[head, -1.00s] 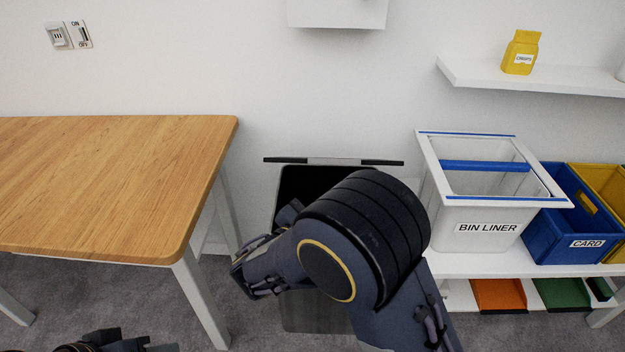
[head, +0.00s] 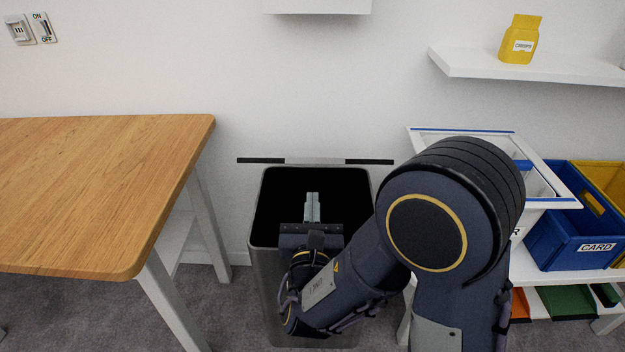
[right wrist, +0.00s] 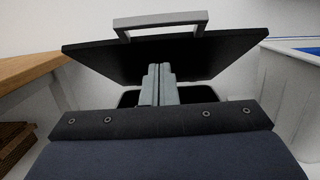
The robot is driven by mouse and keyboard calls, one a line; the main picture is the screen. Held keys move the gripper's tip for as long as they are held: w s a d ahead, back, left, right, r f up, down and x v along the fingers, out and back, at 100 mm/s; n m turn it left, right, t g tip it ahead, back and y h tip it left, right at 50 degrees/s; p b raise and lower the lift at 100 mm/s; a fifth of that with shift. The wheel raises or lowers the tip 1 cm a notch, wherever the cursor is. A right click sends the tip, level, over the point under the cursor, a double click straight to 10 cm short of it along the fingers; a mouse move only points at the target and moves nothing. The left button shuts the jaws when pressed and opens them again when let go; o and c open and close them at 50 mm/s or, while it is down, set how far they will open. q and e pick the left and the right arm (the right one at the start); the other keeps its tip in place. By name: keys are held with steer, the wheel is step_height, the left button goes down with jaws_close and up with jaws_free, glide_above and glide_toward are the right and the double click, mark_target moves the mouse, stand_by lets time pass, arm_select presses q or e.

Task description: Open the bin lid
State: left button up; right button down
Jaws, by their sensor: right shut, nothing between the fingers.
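The grey bin (head: 262,290) stands on the floor against the wall, its dark mouth showing in the head view. Its lid (head: 262,160) is raised at the back and seen nearly edge-on as a thin black strip. In the right wrist view the lid (right wrist: 220,55) is a tilted dark panel with a grey handle (right wrist: 160,18) on its upper edge. My right gripper (head: 312,197) is over the bin mouth, shut and empty, fingers pointing toward the lid. In the right wrist view its fingers (right wrist: 158,72) overlap the lid; contact cannot be told. My left gripper is out of view.
A wooden table (head: 100,190) stands left of the bin. To the right, a white bin liner box (head: 465,131), a blue card box (head: 570,240) and a yellow box (head: 602,180) stand on a low shelf. A wall shelf (head: 530,68) holds a yellow packet (head: 520,40).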

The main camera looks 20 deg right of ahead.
mark_target(316, 160)
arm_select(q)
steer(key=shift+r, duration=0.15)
arm_select(e)
steer(key=shift+w+d+r, duration=0.25)
steer(key=shift+w+r, duration=0.6)
steer(key=shift+w+d+r, duration=0.25)
steer(key=shift+w+r, duration=0.6)
arm_select(q)
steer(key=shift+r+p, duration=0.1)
steer(key=shift+p, duration=0.2)
arm_select(e)
steer(key=shift+r, duration=0.1)
